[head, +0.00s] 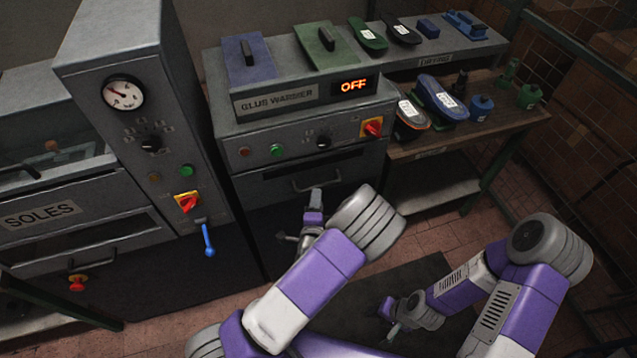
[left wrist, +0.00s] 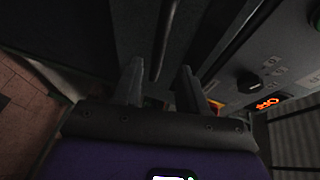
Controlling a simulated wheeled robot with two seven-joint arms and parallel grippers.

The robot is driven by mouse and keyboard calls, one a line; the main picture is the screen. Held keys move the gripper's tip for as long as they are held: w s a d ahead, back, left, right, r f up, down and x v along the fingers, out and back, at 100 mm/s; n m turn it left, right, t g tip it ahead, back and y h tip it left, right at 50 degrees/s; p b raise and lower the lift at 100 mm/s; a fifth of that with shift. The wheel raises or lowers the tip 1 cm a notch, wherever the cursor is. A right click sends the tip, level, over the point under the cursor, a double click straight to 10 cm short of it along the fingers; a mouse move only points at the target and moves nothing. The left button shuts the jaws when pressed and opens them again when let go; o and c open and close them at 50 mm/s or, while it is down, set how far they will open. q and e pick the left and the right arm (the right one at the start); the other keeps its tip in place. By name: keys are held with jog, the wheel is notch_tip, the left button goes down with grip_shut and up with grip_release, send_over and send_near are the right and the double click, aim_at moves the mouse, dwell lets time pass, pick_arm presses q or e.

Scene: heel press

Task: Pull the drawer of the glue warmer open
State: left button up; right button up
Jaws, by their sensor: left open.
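The glue warmer (head: 290,105) is a grey cabinet whose display reads OFF. Its drawer (head: 270,187) is in the front below the knobs and looks shut. The drawer's bar handle (head: 300,188) is in the head view, and a dark bar that looks like it shows in the left wrist view (left wrist: 164,40). My left gripper (head: 300,215) is open just in front of and below the handle. In the left wrist view its fingertips (left wrist: 161,64) lie on either side of the bar's near end; no grip shows. My right gripper (head: 389,320) is low over the dark mat, away from the warmer, its jaws unclear.
The soles machine (head: 90,215) and a gauge column (head: 140,60) with a blue lever (head: 208,240) stand to the left. A workbench (head: 420,150) with shoes and bottles is at the right. Lids (head: 248,60) lie on the warmer. Floor is clear around the mat (head: 350,300).

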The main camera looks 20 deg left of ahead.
pick_arm(q)
jog(key=x, duration=0.7)
jog(key=shift+f, duration=0.1)
jog(key=shift+s, duration=0.1)
jog(key=shift+c, duration=0.3)
grip_shut()
